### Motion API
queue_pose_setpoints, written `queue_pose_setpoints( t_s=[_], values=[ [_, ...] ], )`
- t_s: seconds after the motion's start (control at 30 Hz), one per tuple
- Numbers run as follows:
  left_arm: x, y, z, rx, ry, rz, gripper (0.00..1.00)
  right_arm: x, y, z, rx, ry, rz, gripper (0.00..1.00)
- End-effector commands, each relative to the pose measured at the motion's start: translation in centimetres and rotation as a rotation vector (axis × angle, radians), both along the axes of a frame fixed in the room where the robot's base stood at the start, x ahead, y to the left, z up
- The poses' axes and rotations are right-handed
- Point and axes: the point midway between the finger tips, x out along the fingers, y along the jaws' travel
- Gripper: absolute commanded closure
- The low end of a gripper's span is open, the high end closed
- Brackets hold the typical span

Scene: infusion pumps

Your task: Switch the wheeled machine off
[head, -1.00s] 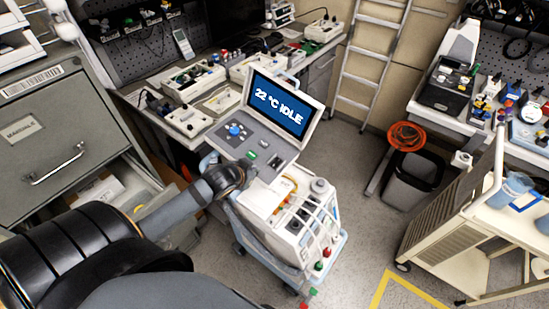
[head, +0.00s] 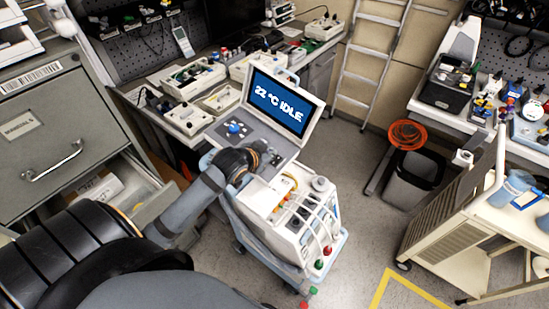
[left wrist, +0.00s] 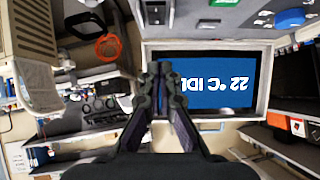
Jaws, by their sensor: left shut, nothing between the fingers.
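The wheeled machine (head: 290,225) stands upright on the floor in the middle of the head view. Its tilted screen (head: 278,103) is lit and reads "22 °C IDLE"; the screen also shows upside down in the left wrist view (left wrist: 215,78). Its grey control panel (head: 215,134) carries a blue knob (head: 235,129), seen also in the left wrist view (left wrist: 290,18). A dark switch-like part (left wrist: 156,12) sits on the panel beyond my fingertips. My left gripper (head: 262,149) is over the panel's right part, its fingers (left wrist: 160,72) shut and empty. Contact cannot be told. My right gripper is out of view.
A grey drawer cabinet (head: 35,125) with an open drawer is at the left. A workbench with devices (head: 190,115) stands behind the machine. Floor between machine and cart is clear.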

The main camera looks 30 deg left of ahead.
Motion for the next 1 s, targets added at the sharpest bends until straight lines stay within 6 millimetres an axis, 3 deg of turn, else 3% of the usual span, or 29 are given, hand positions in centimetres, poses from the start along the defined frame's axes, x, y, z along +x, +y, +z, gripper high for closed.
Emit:
queue_pose_setpoints(
  t_s=[0.23,0.5,1.0],
  values=[
    [4.2,0.0,-3.1,-0.004,0.002,0.002,1.0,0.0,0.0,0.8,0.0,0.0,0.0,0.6],
    [4.4,0.7,-6.4,0.002,0.001,0.0,1.0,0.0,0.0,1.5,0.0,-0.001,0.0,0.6],
    [4.9,0.4,-7.3,0.0,0.001,-0.006,1.0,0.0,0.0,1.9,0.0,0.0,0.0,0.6]
  ],
)
